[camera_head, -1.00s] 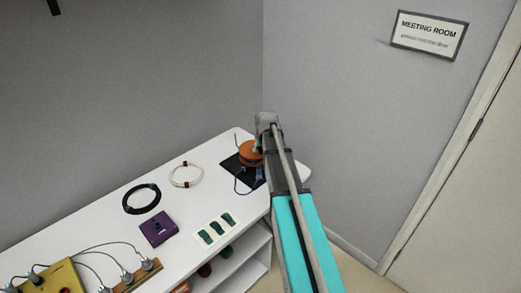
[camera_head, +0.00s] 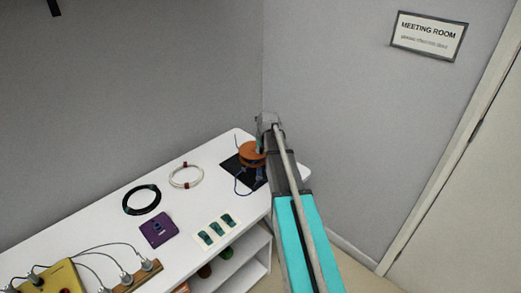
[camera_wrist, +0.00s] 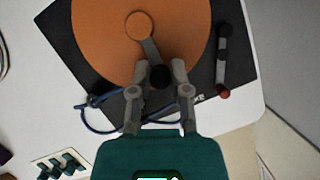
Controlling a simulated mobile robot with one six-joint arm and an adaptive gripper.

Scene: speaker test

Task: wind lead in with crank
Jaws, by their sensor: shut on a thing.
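An orange reel (camera_wrist: 95,40) sits on a black base (camera_wrist: 228,85) at the far right end of the white bench; the reel (camera_head: 250,158) shows partly behind my arm in the head view. Its grey crank arm (camera_wrist: 150,49) runs from the hub (camera_wrist: 138,25) to a black knob (camera_wrist: 160,79). My gripper (camera_wrist: 160,68) is shut on the crank knob, one finger on each side. The blue lead (camera_wrist: 92,120) leaves the reel and lies in a loose bend over the near edge of the base. My gripper (camera_head: 267,130) hides part of the reel in the head view.
A grey lever with a red end (camera_wrist: 222,62) lies on the base. On the white bench (camera_head: 110,205) are a black coil (camera_head: 128,206), a white coil (camera_head: 171,181), a purple box (camera_head: 158,240) and a switch panel (camera_head: 205,240). Walls stand close behind.

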